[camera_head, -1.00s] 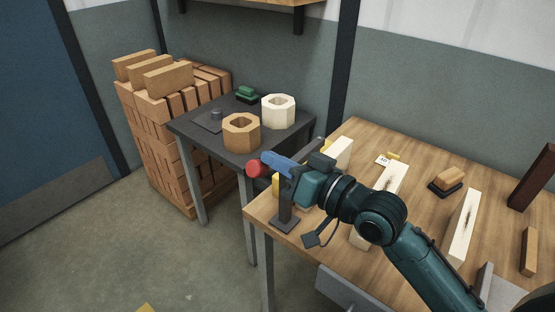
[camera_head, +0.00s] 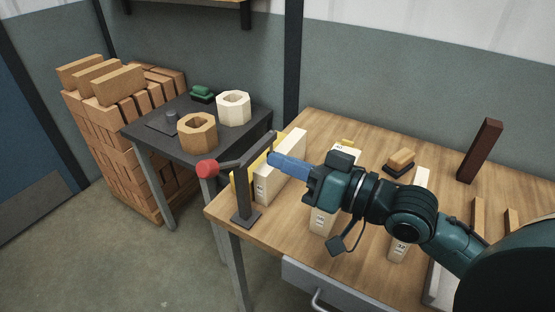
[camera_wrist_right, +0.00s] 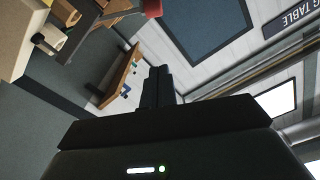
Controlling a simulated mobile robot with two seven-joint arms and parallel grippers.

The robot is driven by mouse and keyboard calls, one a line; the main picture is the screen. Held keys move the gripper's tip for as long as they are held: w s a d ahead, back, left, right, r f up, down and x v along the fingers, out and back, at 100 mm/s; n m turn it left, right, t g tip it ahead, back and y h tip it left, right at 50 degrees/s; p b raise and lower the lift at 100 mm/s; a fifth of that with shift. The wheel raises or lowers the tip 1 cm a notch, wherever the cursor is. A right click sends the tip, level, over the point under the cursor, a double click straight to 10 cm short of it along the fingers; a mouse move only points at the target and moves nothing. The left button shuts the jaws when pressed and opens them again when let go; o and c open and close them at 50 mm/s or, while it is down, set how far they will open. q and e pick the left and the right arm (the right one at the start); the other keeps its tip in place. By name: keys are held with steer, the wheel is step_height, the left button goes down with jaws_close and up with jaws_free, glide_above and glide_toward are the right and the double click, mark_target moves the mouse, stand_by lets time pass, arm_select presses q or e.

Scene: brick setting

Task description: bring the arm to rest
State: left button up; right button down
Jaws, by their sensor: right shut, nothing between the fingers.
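My right gripper (camera_head: 272,158) is shut and empty. Its blue fingers point left above the wooden table, near a cream block (camera_head: 284,165) marked with a label. In the right wrist view the dark closed fingers (camera_wrist_right: 158,75) show with nothing between them. My right arm (camera_head: 385,198) reaches in from the lower right over the table. My left gripper is not in view.
The wooden table (camera_head: 385,135) holds several cream blocks, a dark stand with a red knob (camera_head: 208,168), a brush-like block (camera_head: 401,158) and an upright dark brown block (camera_head: 480,150). A dark side table (camera_head: 165,148) carries two hollow blocks. Bricks are stacked at left. Floor is clear at lower left.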

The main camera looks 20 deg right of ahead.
stand_by(0.4)
step_height(320, 180, down, 10)
steer(key=d+m+h, duration=0.1)
steer(key=d+h, duration=0.1)
steer(key=h, duration=0.1)
steer(key=s+a+f+g+h, duration=0.1)
steer(key=s+f, duration=0.2)
steer(key=f, duration=0.3)
steer(key=s+a+f+n+g+h+p, duration=0.1)
steer(key=s+f+h, duration=0.1)
steer(key=f, duration=0.5)
steer(key=s+a+f+n+g+h+p, duration=0.1)
steer(key=s+f+g, duration=0.1)
steer(key=s+f, duration=0.2)
step_height(320, 180, down, 3)
steer(key=shift+s+a+f+h, duration=0.2)
steer(key=shift+s+a+h, duration=0.1)
steer(key=shift+a, duration=0.1)
